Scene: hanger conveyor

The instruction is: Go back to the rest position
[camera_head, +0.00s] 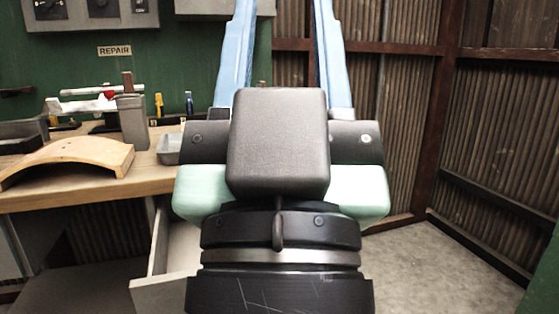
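My gripper (284,45) fills the middle of the camera_head view, seen from behind, with its dark wrist at the bottom. Its two long blue fingers point up and away and stand wide apart. Their tips run out of the top of the picture. Nothing shows between the visible parts of the fingers, so the gripper looks open and empty. It hides the right end of the workbench.
A wooden workbench (60,193) with a curved wooden piece (75,160), a grey holder (133,122) and a metal tray (168,150) stands left. A drawer (165,290) below is pulled out. Corrugated walls (500,120) close off the right; concrete floor (420,270) there is clear.

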